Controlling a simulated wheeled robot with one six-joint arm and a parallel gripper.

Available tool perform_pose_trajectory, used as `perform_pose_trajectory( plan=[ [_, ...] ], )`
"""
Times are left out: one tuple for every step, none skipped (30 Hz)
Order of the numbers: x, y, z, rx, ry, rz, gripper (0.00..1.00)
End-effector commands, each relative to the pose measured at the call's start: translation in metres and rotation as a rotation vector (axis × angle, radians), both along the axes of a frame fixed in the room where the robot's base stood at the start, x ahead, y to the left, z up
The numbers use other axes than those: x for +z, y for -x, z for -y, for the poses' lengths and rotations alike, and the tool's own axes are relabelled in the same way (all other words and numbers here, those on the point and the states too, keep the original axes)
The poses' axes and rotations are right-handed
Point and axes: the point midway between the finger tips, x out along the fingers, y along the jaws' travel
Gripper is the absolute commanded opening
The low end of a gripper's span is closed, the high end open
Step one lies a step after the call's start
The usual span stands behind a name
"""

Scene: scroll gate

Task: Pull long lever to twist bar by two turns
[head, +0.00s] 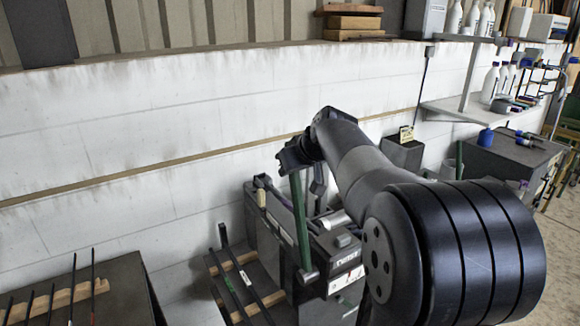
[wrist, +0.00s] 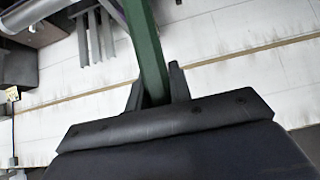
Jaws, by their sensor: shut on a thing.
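The long lever (head: 300,222) is a green bar that stands nearly upright over a dark grey machine (head: 333,250) in the head view. My gripper (head: 292,160) is at the lever's top end. In the wrist view the green lever (wrist: 143,40) runs between the two dark fingers of my gripper (wrist: 158,88), which are shut on it. The lever's lower end meets a round grey end piece on the machine. Two dark bars (head: 240,290) lie beside the machine on the left. I cannot tell whether either is held in the machine.
A white block wall (head: 120,130) stands close behind the machine. A dark table (head: 125,285) with several thin rods on a wooden rack is at the lower left. A dark cabinet (head: 500,155) and a shelf (head: 455,108) with bottles are at the right.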

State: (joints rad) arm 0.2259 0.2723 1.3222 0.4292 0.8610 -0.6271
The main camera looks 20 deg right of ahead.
Motion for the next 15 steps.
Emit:
perform_pose_trajectory(
  plan=[
    [-0.0016, -0.0004, -0.0006, 0.001, -0.001, -0.002, 0.00],
    [-0.0017, -0.0004, -0.0006, 0.001, -0.001, -0.002, 0.00],
    [-0.0016, -0.0005, -0.0006, 0.001, -0.001, -0.002, 0.00],
    [-0.0016, -0.0005, -0.0007, 0.001, -0.001, -0.002, 0.00],
    [-0.0016, -0.0006, -0.0007, 0.001, -0.001, -0.002, 0.22],
    [-0.0016, -0.0006, -0.0007, 0.001, -0.001, -0.002, 0.25],
    [-0.0014, -0.0006, -0.0007, 0.001, -0.001, -0.001, 0.27],
    [-0.0013, -0.0006, -0.0007, 0.001, -0.001, -0.001, 0.30],
    [-0.0011, -0.0006, -0.0007, 0.001, 0.000, -0.001, 0.33],
    [-0.0010, -0.0006, -0.0007, 0.001, 0.000, -0.001, 0.35],
    [-0.0008, -0.0006, -0.0007, 0.001, -0.001, 0.000, 0.38],
    [-0.0006, -0.0005, -0.0005, 0.001, -0.001, 0.000, 0.41],
    [-0.0006, -0.0005, -0.0005, 0.001, -0.001, 0.000, 0.42],
    [-0.0004, -0.0005, -0.0005, 0.001, -0.001, 0.000, 0.42],
    [-0.0003, -0.0005, -0.0005, 0.001, -0.001, 0.001, 0.42]
  ],
)
